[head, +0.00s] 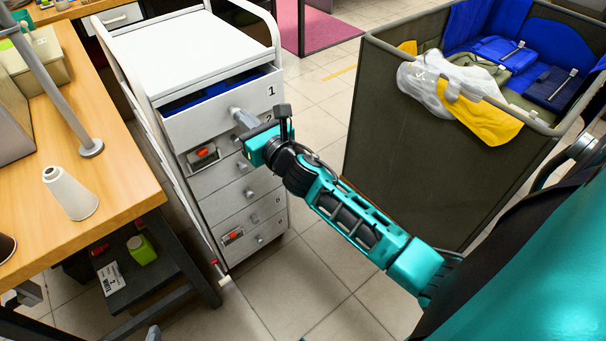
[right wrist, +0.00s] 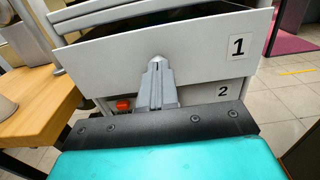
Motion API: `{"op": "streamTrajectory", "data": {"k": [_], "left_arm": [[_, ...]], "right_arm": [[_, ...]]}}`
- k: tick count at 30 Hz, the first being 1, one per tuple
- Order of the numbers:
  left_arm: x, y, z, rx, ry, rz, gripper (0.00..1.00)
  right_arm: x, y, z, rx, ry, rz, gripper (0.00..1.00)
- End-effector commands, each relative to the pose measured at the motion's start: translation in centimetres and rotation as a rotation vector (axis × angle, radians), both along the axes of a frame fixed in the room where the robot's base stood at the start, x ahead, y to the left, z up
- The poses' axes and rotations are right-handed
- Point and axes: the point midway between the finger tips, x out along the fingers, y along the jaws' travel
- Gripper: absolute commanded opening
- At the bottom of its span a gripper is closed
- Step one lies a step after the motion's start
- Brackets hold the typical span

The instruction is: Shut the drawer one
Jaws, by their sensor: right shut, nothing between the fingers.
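The white drawer unit (head: 192,52) stands left of centre in the head view. Its top drawer, drawer one (head: 216,108), is pulled out part way, with dark blue material visible inside. Drawer one also fills the upper right wrist view (right wrist: 190,50), marked "1". My right gripper (head: 236,112) is shut and empty, its tips at the middle of the drawer front, over the knob area. In the right wrist view the fingertips (right wrist: 156,64) meet the front or come very close; contact is unclear. The knob is hidden. My left gripper is not clearly in view.
A wooden table (head: 120,150) with a white cone (head: 70,193) stands on the left, close to the drawer unit. A large grey bin (head: 420,130) with blue bags and yellow cloth stands on the right. Tiled floor (head: 320,270) is clear between them.

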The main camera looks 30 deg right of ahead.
Motion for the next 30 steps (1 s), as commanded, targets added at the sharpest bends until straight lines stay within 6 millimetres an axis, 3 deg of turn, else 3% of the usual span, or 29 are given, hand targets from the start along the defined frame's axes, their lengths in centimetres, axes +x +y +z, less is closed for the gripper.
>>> {"op": "streamTrajectory", "data": {"k": [6, 12, 25, 30], "left_arm": [[0.8, -0.3, 0.7, -0.008, -0.024, -0.005, 0.79], [1.0, -0.4, 0.8, -0.008, -0.029, -0.006, 0.79], [0.5, -0.2, 0.2, 0.002, -0.016, -0.014, 0.79], [0.4, -0.2, 0.4, 0.002, -0.012, -0.013, 0.79]], "right_arm": [[2.5, 0.2, -0.1, -0.001, 0.000, 0.001, 0.00], [3.2, 0.3, -0.1, 0.000, 0.001, 0.001, 0.00], [3.0, 0.2, -0.1, 0.000, 0.003, 0.000, 0.00], [1.4, 0.1, -0.2, 0.000, 0.004, 0.000, 0.00]]}}
